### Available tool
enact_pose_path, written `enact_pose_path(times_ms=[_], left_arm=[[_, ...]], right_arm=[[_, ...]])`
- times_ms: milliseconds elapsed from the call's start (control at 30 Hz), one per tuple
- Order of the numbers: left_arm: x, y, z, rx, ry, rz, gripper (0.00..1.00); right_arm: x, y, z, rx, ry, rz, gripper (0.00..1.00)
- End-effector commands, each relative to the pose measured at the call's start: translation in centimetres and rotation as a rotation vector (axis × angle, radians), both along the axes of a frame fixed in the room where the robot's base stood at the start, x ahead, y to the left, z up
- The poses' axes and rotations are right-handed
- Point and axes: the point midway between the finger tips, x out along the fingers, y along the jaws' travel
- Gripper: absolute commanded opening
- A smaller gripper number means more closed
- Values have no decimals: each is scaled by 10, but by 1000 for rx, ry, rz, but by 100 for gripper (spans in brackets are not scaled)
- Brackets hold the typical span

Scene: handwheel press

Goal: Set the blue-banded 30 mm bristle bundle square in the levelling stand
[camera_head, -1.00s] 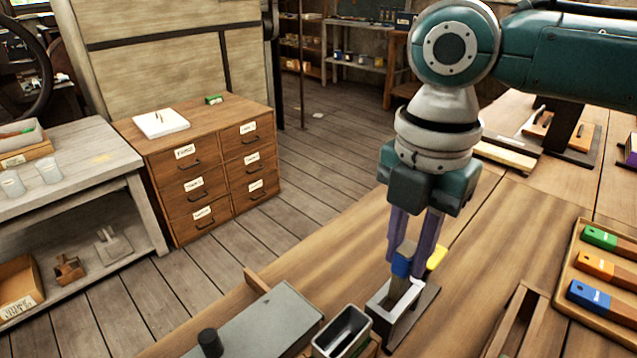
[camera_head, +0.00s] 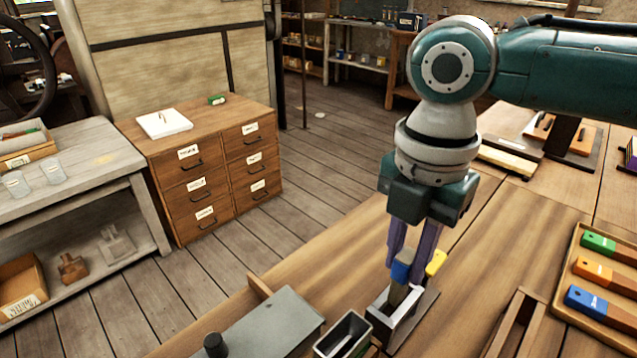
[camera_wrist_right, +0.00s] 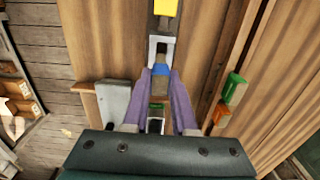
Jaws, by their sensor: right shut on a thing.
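The blue-banded bristle bundle (camera_head: 400,272) is held between the purple fingers of my right gripper (camera_head: 408,262). Its lower end sits at the mouth of the levelling stand (camera_head: 408,318), a grey metal frame on a dark base; whether it touches the bottom is hidden. The bundle looks slightly tilted in the head view. In the right wrist view the blue band (camera_wrist_right: 160,70) shows between the fingertips, with part of the grey stand (camera_wrist_right: 153,45) beyond it. A yellow piece (camera_head: 436,262) stands just behind the bundle. My left gripper is not in view.
A grey open box (camera_head: 343,335) stands just left of the stand, beside a flat grey plate (camera_head: 262,325). At right a wooden tray (camera_head: 562,285) holds green, orange and blue handles. A wooden slotted frame (camera_head: 515,325) is near the front. Bare bench lies behind the stand.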

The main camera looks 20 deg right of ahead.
Motion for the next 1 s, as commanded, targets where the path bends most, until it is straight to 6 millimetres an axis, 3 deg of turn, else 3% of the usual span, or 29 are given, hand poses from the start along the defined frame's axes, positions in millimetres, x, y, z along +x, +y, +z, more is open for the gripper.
enact_pose_path(times_ms=[367,1000], left_arm=[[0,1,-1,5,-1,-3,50],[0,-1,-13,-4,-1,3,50]], right_arm=[[0,0,-2,0,1,0,0],[-1,0,-24,-1,2,0,0]])
